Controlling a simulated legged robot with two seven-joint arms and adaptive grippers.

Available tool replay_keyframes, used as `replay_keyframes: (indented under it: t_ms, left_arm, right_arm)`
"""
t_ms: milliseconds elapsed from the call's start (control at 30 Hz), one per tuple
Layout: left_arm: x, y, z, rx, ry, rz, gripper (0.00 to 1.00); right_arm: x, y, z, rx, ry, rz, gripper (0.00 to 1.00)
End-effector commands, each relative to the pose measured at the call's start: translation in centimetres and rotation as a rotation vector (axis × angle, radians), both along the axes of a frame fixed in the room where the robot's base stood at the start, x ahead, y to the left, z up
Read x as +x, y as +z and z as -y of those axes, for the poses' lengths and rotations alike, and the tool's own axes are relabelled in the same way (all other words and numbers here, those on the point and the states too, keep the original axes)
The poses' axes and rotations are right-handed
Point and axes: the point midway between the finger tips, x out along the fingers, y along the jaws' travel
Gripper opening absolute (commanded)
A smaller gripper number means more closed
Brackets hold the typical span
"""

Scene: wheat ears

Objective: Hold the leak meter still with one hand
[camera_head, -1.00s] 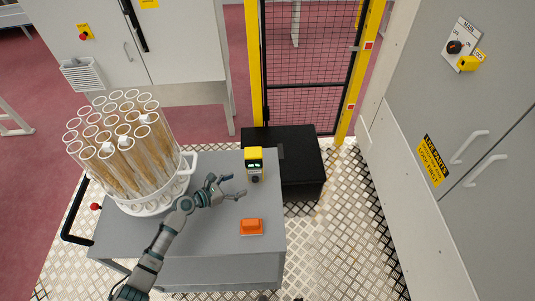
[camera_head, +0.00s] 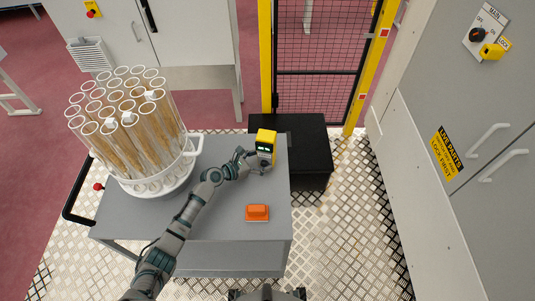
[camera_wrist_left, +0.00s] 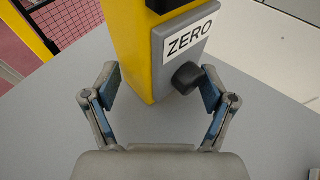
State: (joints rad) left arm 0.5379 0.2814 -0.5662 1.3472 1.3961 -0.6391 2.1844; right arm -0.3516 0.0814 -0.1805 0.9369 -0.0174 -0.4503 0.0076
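The leak meter (camera_head: 266,146) is a yellow upright box with a grey face and a small lit display, standing near the back right of the grey cart. In the left wrist view the leak meter (camera_wrist_left: 134,50) shows a ZERO label and a black knob. My left gripper (camera_head: 257,163) is at the meter's lower front. In the wrist view the left gripper's fingers (camera_wrist_left: 160,84) are spread wide, one on each side of the meter's body, with the right finger close to the knob. I cannot tell whether the fingertips touch it.
A white rack (camera_head: 157,183) of several clear tubes with wheat ears stands on the cart's (camera_head: 225,220) left. An orange block (camera_head: 257,212) lies at the front right. A black case (camera_head: 308,150) stands behind the cart, before a yellow-framed mesh gate (camera_head: 325,75).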

Motion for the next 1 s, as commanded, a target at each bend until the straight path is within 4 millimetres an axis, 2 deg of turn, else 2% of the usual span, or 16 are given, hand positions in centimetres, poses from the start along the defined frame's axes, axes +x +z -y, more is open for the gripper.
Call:
replay_keyframes:
  t_ms: [433,467,567,600,767,933,1000]
  left_arm:
    - [0.5,-0.4,1.5,0.009,-0.001,0.000,0.83]
    - [0.5,-0.4,1.6,0.010,-0.001,0.000,0.81]
    - [0.5,-0.4,1.6,0.010,-0.001,0.000,0.56]
    - [0.5,-0.4,1.5,0.009,-0.001,0.000,0.52]
    - [0.5,-0.4,1.1,0.005,0.000,0.000,0.51]
    - [0.5,-0.4,0.7,0.002,0.001,0.000,0.50]
    - [0.5,-0.4,0.8,0.002,0.001,0.000,0.50]
  right_arm:
    - [0.6,0.0,0.0,0.005,0.001,0.002,0.40]
    - [0.6,0.0,0.0,0.005,0.001,0.002,0.40]
    - [0.6,0.0,0.0,0.005,0.001,0.002,0.40]
    - [0.5,0.0,0.0,0.005,0.001,0.002,0.40]
    - [0.5,0.0,0.3,0.001,0.001,0.002,0.40]
    - [0.5,0.0,0.6,-0.002,0.002,0.001,0.00]
    - [0.5,0.0,0.5,-0.002,0.002,0.001,0.00]
